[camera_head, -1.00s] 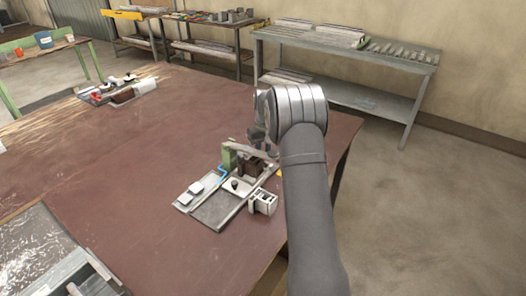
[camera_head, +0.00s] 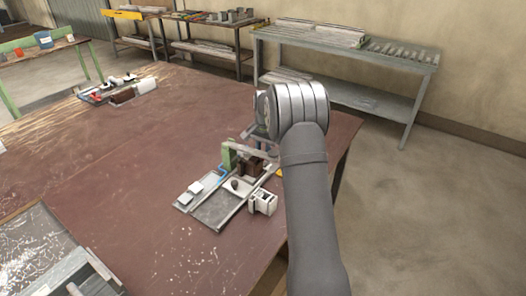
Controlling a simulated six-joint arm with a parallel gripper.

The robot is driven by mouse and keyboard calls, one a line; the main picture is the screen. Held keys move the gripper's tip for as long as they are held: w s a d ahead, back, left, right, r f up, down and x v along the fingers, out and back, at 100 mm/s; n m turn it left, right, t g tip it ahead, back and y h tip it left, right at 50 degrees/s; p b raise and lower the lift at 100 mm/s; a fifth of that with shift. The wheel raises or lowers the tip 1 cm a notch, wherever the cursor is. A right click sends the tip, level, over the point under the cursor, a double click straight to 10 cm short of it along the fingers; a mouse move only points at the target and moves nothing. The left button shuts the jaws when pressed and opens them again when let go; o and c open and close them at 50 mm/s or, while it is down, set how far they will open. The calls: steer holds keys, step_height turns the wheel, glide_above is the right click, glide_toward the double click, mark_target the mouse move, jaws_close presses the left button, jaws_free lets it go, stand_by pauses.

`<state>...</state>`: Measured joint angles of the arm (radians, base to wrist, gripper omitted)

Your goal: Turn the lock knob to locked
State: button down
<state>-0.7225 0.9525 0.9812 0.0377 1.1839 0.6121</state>
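The clamp fixture (camera_head: 210,212) sits on the red-brown bench near its right edge, with a grey base plate and a green upright (camera_head: 228,156). A small dark knob (camera_head: 235,184) stands on the plate; it may be the lock knob, but its setting is too small to read. My gripper (camera_head: 252,131) is above and behind the fixture, mostly hidden by my own wrist. Its fingers are too small and covered to tell open from shut. It appears apart from the dark knob.
A white block with slots (camera_head: 264,201) stands at the fixture's right side. Another group of parts (camera_head: 118,90) lies at the bench's far left. A metal tray (camera_head: 32,255) is at the near left. The middle of the bench (camera_head: 110,165) is clear.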

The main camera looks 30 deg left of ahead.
steer(key=m, duration=0.6)
steer(key=shift+r, duration=0.1)
steer(key=shift+m, duration=0.4)
steer(key=c, duration=1.2)
jaws_free()
step_height(320, 180, up, 17)
steer(key=shift+s+d+r, duration=0.15)
steer(key=shift+s+d, duration=0.05)
steer(key=shift+d, duration=0.15)
steer(key=f, duration=1.7)
steer(key=shift+w+a+f, duration=0.2)
steer(key=shift+a+f, duration=0.05)
steer(key=shift+a, duration=0.1)
